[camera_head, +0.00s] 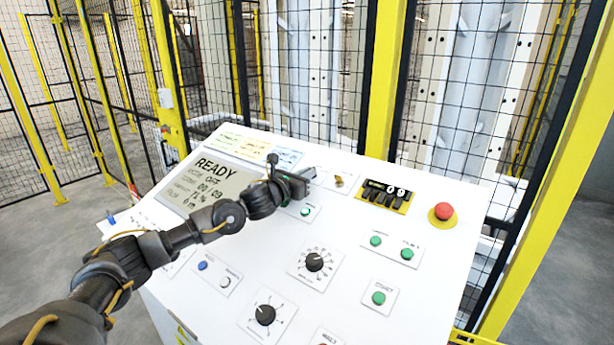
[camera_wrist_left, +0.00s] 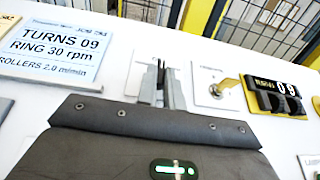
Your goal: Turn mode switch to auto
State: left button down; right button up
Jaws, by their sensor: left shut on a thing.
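My left gripper (camera_head: 306,175) reaches over the upper middle of the white console (camera_head: 340,215). In the left wrist view its two narrow fingers (camera_wrist_left: 163,85) are close together in front of a small white plate (camera_wrist_left: 146,88). They are shut on what seems to be the mode switch on that plate. The switch's knob is hidden by the fingers, so its setting cannot be read. My right gripper is not in view.
A brass key switch (camera_head: 339,181) and a black counter (camera_head: 386,194) sit right of the gripper. A red mushroom button (camera_head: 443,211) is at the far right. Dark dials (camera_head: 314,262) and green buttons (camera_head: 378,298) lie nearer. The READY display (camera_head: 212,183) is left. Yellow-framed mesh fencing (camera_head: 383,70) stands behind.

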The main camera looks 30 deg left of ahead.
pick_arm(q)
jog(key=m+h+b, duration=0.1)
jog(key=m+g+h+b, duration=0.1)
jog(key=m+h+b, duration=0.1)
jog(key=a+m+g+h+b, duration=0.1)
jog(key=m+h+b, duration=0.1)
jog(key=shift+w+f, duration=0.15)
jog(key=shift+m+g+h+b, duration=0.4)
jog(key=shift+m+h, duration=0.3)
jog(key=shift+h, duration=0.1)
jog(key=shift+w+a+r+m+g+h, duration=0.1)
jog(key=shift+r+m+g+h, duration=0.15)
jog(key=shift+m+g+h, duration=0.55)
jog(key=shift+w+a+m+g+h, duration=0.1)
jog(key=shift+m+g+h, duration=0.6)
jog(key=shift+m+g, duration=0.55)
jog(key=shift+m, duration=0.35)
jog(key=c, duration=1.5)
grip_release()
